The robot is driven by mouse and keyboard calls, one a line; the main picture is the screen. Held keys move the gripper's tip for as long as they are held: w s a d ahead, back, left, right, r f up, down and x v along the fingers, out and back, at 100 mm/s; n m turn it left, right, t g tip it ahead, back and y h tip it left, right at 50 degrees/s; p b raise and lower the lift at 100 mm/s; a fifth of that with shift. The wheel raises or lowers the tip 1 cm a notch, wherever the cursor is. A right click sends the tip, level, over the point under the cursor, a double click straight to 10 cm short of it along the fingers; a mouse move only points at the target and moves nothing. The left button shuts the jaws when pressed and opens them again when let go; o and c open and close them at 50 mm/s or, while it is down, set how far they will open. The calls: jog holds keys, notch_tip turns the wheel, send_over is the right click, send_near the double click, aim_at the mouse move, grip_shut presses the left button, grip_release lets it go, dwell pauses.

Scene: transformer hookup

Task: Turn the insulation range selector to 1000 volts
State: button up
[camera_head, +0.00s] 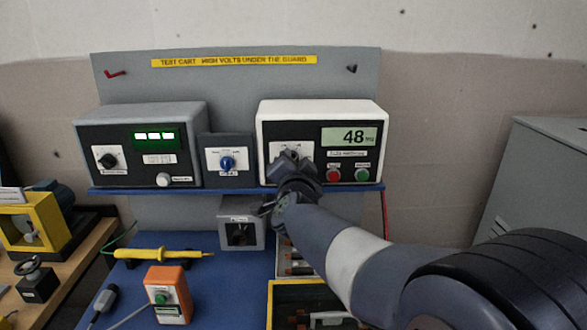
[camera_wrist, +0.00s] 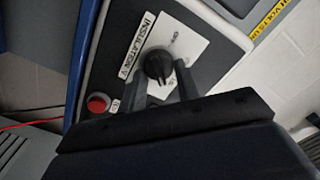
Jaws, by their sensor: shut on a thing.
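The insulation tester (camera_head: 320,108) is a white-cased unit with a dark front on the blue shelf. Its display (camera_head: 349,137) reads 48. The range selector, a black round knob (camera_wrist: 158,66) on a white plate, shows in the wrist view beside a label reading "INSULATION V". My gripper (camera_wrist: 160,80) is shut on the knob, with one finger on each side of it. In the head view my gripper (camera_head: 292,160) covers the knob and part of its plate (camera_head: 306,150). The scale marks are too small and tilted to read the knob's setting.
A red button (camera_head: 333,175) and a green button (camera_head: 362,174) sit right of the selector. A blue-knob box (camera_head: 227,140) and a unit with a green display (camera_head: 140,120) stand left.

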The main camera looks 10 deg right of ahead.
jog(key=m+b, duration=0.1)
jog(key=m, duration=0.2)
jog(key=m+b, duration=0.2)
jog(key=m, duration=0.1)
jog(key=m+b, duration=0.1)
jog(key=m, duration=0.2)
jog(key=shift+f+b, duration=0.3)
jog(key=shift+b, duration=0.05)
dwell(0.3)
jog(key=o, duration=0.9)
jog(key=shift+o, duration=0.2)
jog(key=shift+r, duration=0.1)
jog(key=s+a+p, duration=0.1)
jog(key=s+a, duration=0.1)
jog(key=s, duration=0.8)
jog(key=shift+s, duration=0.35)
